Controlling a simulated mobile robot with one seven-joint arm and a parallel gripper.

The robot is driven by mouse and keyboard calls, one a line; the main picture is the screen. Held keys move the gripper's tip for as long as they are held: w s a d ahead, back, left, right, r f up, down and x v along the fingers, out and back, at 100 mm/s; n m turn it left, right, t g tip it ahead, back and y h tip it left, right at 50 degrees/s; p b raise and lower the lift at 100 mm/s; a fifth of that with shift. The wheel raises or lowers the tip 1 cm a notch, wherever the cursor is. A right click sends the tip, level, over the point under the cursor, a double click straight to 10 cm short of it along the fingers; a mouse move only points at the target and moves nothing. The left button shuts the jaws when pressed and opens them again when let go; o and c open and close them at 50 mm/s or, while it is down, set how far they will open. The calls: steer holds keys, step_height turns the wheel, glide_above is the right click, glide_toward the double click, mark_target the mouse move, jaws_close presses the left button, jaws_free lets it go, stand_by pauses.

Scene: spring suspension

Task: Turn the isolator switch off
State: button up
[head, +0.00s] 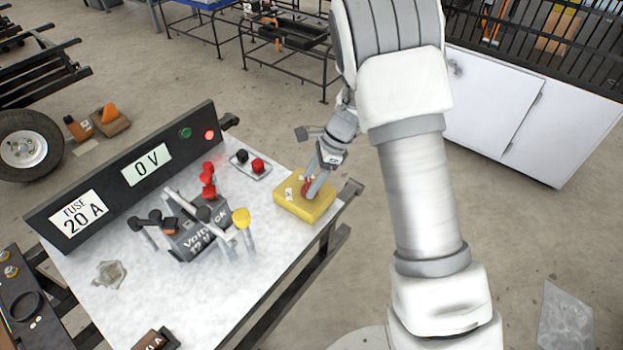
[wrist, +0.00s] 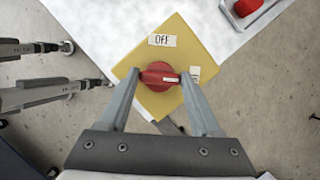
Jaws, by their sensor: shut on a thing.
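The isolator switch is a yellow box (head: 305,211) with a red knob at the right edge of the bench top. In the wrist view the yellow box (wrist: 182,38) carries an "OFF" label above the red knob (wrist: 159,67) and a second label, unreadable, to the right. The knob's white mark points right, toward that second label. My gripper (head: 310,186) reaches down onto the box. Its two fingers are shut on the knob from left and right, as the wrist view shows. The fingers partly hide the knob in the head view.
A battery (head: 193,238) with clamps and posts stands mid-bench. A panel behind it shows "0 V" (head: 147,164) and "FUSE 20 A" (head: 79,214), with a red light (head: 209,134) bright. A terminal plate (head: 251,165) lies behind the switch.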

steer(key=shift+c, duration=1.1)
steer(key=shift+n, duration=0.3)
steer(key=n+p, duration=0.1)
steer(key=n+g+p, duration=0.1)
steer(key=n, duration=0.1)
steer(key=shift+w+r+n+g+h+p, duration=0.15)
steer(key=shift+n+g+h+p, duration=0.15)
steer(key=shift+p, duration=0.05)
steer(key=n+g+h+p, duration=0.1)
steer(key=n, duration=0.3)
steer(key=shift+w+n+p, duration=0.1)
steer(key=shift+n+p, duration=0.2)
steer(key=shift+p, duration=0.05)
steer(key=n+h, duration=0.1)
steer(key=n, duration=0.1)
steer(key=n+g, duration=0.1)
steer(key=n, duration=0.1)
steer(key=shift+a+h+p, duration=0.2)
steer(key=shift+h+p, duration=0.2)
steer(key=n, duration=0.2)
steer(key=n+h, duration=0.1)
steer(key=n, duration=0.2)
steer(key=shift+a+h, duration=0.1)
steer(key=shift+h, duration=0.2)
